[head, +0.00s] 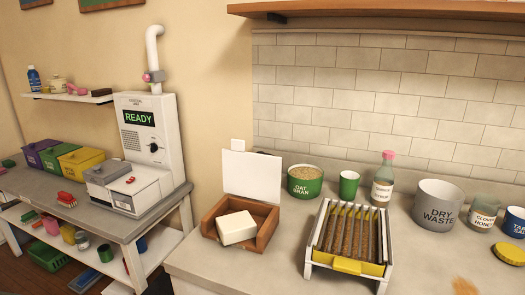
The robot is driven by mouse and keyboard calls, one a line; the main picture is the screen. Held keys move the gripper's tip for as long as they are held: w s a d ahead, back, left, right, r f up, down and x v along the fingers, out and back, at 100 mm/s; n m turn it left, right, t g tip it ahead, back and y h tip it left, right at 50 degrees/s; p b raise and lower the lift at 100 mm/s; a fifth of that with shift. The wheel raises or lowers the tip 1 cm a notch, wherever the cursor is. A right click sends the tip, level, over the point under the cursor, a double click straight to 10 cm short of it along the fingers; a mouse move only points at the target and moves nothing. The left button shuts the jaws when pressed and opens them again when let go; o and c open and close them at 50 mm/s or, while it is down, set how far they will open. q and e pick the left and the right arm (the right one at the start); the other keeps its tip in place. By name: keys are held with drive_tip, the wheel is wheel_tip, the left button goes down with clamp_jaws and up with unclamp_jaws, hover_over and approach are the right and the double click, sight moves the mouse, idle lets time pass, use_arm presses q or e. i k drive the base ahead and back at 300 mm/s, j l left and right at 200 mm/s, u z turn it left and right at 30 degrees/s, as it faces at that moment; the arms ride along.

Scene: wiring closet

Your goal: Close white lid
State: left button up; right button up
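A white lid (252,175) stands upright at the back of a small wooden box (262,240) on the counter, so the box is open. A white block (237,228) with rounded edges sits in the box and rises above its front rim; whether it touches the rim I cannot tell. Neither of my grippers shows in the head view.
A green oat bran tin (304,188), a green cup (349,184) and a slatted rack (350,240) with a yellow front piece stand right of the box. A dry waste bin (438,205) is farther right. A machine reading READY (150,145) stands left.

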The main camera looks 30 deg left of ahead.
sight(251, 171)
drive_tip(key=j+z, duration=0.2)
drive_tip(key=j, duration=0.3)
drive_tip(key=k+j+z, duration=0.15)
drive_tip(key=j, duration=0.35)
drive_tip(key=j+z, duration=0.2)
drive_tip(key=j, duration=0.3)
drive_tip(key=k+j+z, duration=0.15)
drive_tip(key=j, duration=0.3)
